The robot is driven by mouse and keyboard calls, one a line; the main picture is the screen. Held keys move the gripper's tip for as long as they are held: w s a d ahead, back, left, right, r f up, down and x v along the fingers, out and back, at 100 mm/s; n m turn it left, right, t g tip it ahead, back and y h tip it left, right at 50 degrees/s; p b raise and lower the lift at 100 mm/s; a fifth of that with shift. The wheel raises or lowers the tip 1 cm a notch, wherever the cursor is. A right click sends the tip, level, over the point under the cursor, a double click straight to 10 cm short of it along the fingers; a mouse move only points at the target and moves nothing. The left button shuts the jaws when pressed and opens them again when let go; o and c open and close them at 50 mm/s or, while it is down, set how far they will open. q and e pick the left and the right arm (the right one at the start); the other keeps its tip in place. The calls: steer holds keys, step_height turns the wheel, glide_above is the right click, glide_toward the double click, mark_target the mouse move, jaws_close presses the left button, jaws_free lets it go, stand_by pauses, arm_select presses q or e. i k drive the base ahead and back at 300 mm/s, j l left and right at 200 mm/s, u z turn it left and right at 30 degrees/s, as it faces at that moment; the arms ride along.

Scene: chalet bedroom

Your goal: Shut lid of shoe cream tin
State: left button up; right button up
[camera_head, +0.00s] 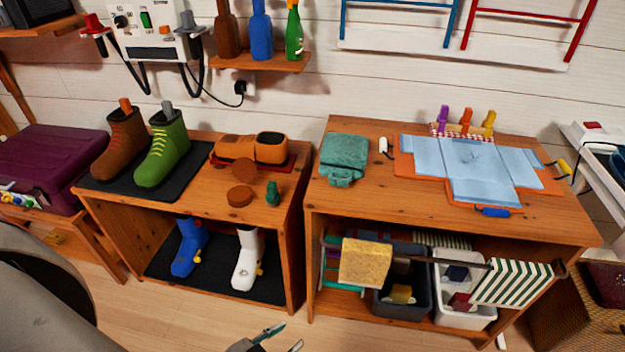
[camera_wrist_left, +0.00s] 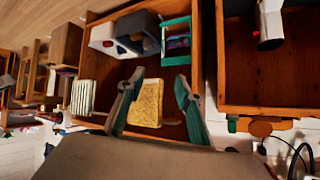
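The shoe cream tin (camera_head: 239,197) is a small round brown tin on the top of the left wooden bench, near its front edge. A round brown disc, which looks like its lid (camera_head: 243,172), stands raised behind it; whether the two are joined is too small to tell. In the left wrist view a brown tin part (camera_wrist_left: 261,129) shows at the lower right. My left gripper (camera_head: 283,337) is open and empty at the bottom of the head view, low in front of the benches and well away from the tin. Its spread fingers also show in the left wrist view (camera_wrist_left: 158,90). My right gripper is not in view.
A small green object (camera_head: 273,193) stands right beside the tin. An orange shoe (camera_head: 250,148) lies behind it, and boots (camera_head: 163,148) stand on a dark mat to the left. A yellow cloth (camera_head: 365,263) hangs from the right bench's rail. The floor in front is clear.

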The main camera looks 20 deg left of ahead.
mark_target(244, 169)
steer(key=u, duration=1.25)
